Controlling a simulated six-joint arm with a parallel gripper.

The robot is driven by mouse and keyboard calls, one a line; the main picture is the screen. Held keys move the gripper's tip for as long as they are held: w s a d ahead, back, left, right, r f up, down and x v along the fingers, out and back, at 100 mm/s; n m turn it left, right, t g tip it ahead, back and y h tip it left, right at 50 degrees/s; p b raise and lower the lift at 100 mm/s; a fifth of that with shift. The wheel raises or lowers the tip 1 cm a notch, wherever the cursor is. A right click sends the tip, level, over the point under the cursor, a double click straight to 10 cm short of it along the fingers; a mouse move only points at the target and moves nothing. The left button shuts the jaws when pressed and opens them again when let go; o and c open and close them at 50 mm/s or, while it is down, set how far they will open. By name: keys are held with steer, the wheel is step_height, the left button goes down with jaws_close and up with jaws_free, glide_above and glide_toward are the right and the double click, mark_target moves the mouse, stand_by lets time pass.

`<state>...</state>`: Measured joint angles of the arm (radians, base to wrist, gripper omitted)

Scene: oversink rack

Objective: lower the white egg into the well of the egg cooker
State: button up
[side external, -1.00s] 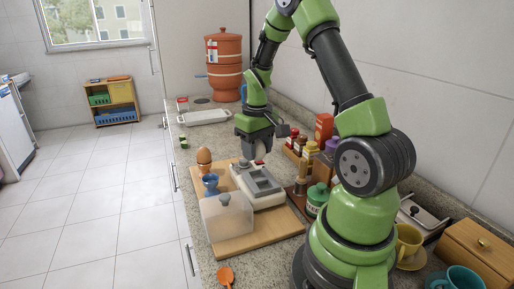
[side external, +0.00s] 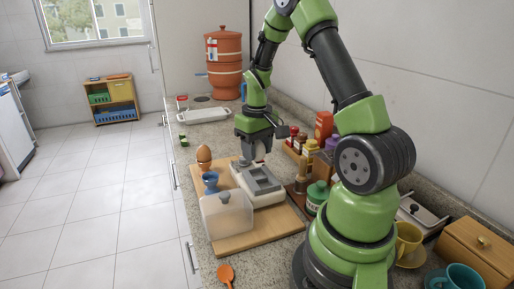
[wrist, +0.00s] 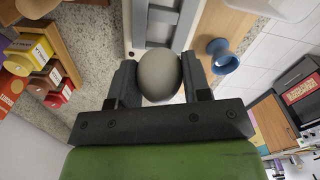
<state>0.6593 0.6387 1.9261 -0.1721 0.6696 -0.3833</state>
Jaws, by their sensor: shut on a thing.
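My gripper (wrist: 160,84) is shut on the white egg (wrist: 159,76), which looks grey in the wrist view and sits between the two fingers. In the side view my gripper (side external: 248,154) is above the far end of the egg cooker (side external: 276,198), and the egg is mostly hidden there. The cooker is a pale box with grey recesses on a wooden board (side external: 262,231). In the wrist view part of the cooker (wrist: 136,22) shows beyond the egg, which covers some of it. I cannot tell the egg's exact height over the well.
A translucent cover (side external: 227,215) stands before the cooker. A blue egg cup (side external: 210,183) and a brown egg (side external: 204,154) are left of it. Bottles and jars, including a green-lidded jar (side external: 316,198), crowd the right. An orange spoon (side external: 225,274) lies in front.

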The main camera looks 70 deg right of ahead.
steer(key=o, duration=1)
